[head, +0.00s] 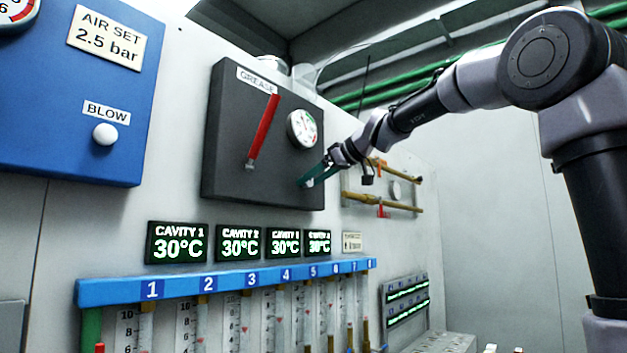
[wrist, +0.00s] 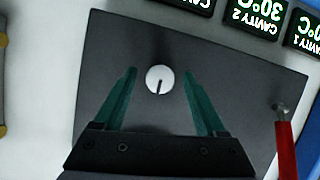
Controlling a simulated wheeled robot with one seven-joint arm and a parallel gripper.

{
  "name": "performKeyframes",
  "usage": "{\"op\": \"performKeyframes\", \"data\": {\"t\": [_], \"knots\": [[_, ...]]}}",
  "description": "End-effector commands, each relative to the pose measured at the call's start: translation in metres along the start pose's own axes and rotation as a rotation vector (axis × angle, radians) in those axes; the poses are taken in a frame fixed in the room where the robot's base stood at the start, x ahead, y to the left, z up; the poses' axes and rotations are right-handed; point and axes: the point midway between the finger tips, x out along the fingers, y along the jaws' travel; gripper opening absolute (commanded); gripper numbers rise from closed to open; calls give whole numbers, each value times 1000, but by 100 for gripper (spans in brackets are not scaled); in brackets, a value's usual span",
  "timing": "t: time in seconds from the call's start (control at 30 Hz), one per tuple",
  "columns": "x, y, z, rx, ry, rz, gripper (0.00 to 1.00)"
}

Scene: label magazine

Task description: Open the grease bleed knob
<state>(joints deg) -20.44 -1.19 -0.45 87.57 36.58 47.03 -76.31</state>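The grease bleed knob (wrist: 160,79) is a small white round knob with a dark line on its face, on the dark grey grease panel (head: 225,150). In the wrist view it shows between and slightly beyond the tips of my gripper (wrist: 159,72). The two green fingers are spread apart with the knob centred in the gap, and neither finger is seen touching it. In the head view my gripper (head: 311,178) is at the panel's lower right, and its fingers largely hide the knob there. How far the fingertips stand from the panel is hard to tell.
A red lever (head: 262,132) and a round gauge (head: 301,129) are on the same panel, above and left of my gripper. Cavity temperature displays (head: 240,243) and a blue numbered rail (head: 225,278) lie below. Brass pipes (head: 385,201) are close on the right.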

Motion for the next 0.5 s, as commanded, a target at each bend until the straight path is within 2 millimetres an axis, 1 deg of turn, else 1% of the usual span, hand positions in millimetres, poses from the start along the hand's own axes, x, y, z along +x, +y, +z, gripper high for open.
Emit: {"op": "performKeyframes", "data": {"t": [0.03, 0.07, 0.1, 0.17, 0.2, 0.5], "knots": [[0, 0, 0, 0, 0, 0, 55], [0, 0, 0, 0, 0, 0, 43], [0, 0, 0, 0, 0, 0, 28], [0, 0, 0, 0, 0, 0, 5], [0, 0, 0, 0, 0, 0, 0], [0, 1, 0, 31, 1, -12, 0]]}}
